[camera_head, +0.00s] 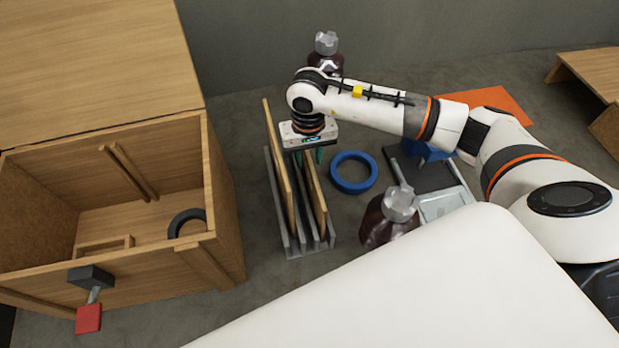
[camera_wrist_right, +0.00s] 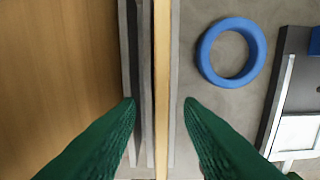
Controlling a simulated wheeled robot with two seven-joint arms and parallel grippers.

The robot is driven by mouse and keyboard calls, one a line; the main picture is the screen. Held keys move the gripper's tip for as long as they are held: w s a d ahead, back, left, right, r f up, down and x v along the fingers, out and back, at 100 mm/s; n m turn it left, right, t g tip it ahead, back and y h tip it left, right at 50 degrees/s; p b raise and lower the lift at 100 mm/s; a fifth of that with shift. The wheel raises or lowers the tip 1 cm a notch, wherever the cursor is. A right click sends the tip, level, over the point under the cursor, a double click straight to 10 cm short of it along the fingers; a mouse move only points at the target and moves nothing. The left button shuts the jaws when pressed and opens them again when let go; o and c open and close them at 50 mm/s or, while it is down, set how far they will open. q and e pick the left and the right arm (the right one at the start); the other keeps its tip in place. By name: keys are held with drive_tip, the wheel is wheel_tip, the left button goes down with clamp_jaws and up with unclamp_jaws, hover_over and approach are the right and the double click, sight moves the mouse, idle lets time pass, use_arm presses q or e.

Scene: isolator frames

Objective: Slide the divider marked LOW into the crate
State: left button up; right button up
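The open wooden crate (camera_head: 222,215) stands at the left with its lid (camera_head: 95,65) raised. Paired strips (camera_head: 130,172) on its far inner wall form a slot. A grey rack (camera_head: 290,247) right of the crate holds upright wooden dividers: a tall one (camera_head: 279,165) at left and shorter ones (camera_head: 317,195) to its right. No LOW mark is readable. My right gripper (camera_head: 308,156) points down over the rack. In the right wrist view its green fingers (camera_wrist_right: 160,100) are open, apart on either side of a thin divider edge (camera_wrist_right: 162,60). My left gripper is out of view.
Right of the rack are a blue ring (camera_head: 353,172) and a brown bottle (camera_head: 378,225). Another bottle (camera_head: 326,62) stands behind; an orange mat (camera_head: 490,100) lies farther right.

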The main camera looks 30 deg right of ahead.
sight(310, 181)
drive_tip(key=shift+s+f+p, duration=0.15)
drive_tip(key=shift+f+p, duration=0.05)
drive_tip(key=shift+f, duration=0.8)
drive_tip(key=shift+s+f+p, duration=0.1)
drive_tip(key=shift+f+p, duration=0.1)
drive_tip(key=shift+f, duration=0.75)
clamp_jaws()
drive_tip(key=shift+r, duration=0.1)
